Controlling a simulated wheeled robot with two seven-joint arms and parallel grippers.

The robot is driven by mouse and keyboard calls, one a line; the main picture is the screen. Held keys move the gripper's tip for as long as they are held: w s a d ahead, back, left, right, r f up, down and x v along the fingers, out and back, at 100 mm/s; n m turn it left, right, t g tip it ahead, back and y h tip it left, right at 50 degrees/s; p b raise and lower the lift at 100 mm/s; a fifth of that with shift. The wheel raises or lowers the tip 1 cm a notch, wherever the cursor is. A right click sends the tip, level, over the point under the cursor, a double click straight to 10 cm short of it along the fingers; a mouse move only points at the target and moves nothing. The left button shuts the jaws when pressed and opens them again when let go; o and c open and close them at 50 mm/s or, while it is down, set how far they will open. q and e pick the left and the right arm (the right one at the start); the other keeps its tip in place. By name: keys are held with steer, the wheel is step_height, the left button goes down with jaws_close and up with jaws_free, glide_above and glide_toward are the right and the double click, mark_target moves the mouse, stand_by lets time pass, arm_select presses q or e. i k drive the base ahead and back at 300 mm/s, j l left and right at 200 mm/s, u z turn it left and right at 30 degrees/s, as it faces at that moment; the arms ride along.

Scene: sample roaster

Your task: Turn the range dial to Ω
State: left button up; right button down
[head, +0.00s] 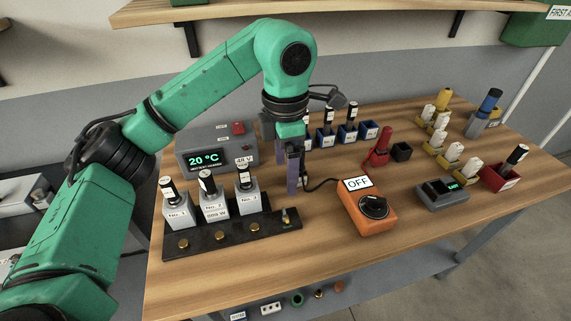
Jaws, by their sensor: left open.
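An orange meter (366,212) lies on the wooden table right of the middle. Its tilted white display (358,183) reads OFF. The black round range dial (374,206) sits on its front face; its markings are too small to read. My left gripper (297,188) points down over the table, to the left of the meter and apart from the dial. Its purple-grey fingers are open, with nothing seen between them. My right gripper is not in view.
A black rack (229,238) with grey numbered blocks stands left of the gripper. Behind is a grey box reading 20 °C (215,146). A red probe (379,155), a small grey display unit (443,194) and a red bin (500,178) stand to the right. Bare table lies in front of the meter.

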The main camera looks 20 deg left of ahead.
mark_target(374, 203)
steer(key=k, duration=1.5)
